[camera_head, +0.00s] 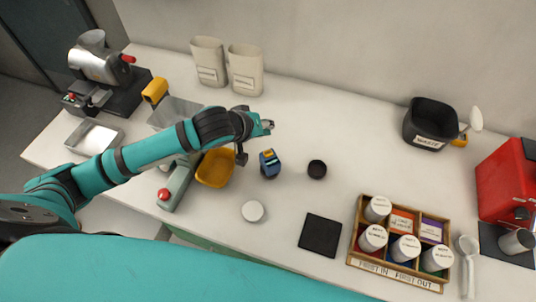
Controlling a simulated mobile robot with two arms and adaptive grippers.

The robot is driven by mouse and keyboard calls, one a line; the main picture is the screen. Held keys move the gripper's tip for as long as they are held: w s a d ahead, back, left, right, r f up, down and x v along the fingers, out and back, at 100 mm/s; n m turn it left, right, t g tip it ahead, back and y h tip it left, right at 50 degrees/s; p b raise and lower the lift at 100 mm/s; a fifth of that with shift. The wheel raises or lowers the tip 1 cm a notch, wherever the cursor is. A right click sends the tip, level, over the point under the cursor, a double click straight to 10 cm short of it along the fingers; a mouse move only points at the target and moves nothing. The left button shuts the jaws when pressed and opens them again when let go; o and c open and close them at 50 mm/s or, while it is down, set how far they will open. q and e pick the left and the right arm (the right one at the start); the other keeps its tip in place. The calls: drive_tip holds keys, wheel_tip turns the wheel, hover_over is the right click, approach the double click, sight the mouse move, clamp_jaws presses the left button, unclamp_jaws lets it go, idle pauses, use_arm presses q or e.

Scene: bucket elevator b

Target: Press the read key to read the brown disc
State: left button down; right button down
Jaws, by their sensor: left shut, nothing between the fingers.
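A dark brown disc (317,169), which looks like a small round dish or puck, lies on the white table right of the middle. My left gripper (267,127) is shut and empty above the table, just above the blue device in the picture. I see no contact between them. My right gripper does not show.
A yellow bowl (215,168) and a grey device with a red button (174,187) lie under my left arm. A white round lid (253,211), a black mat (320,235) and a wooden rack (398,277) of jars are nearer. A black waste bin (430,123) stands right.

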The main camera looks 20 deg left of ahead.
use_arm(q)
drive_tip(key=b, duration=0.5)
hover_over(266, 151)
wheel_tip(266, 151, down, 5)
drive_tip(key=shift+f, duration=0.85)
drive_tip(key=shift+f, duration=0.2)
drive_tip(key=shift+f, duration=0.25)
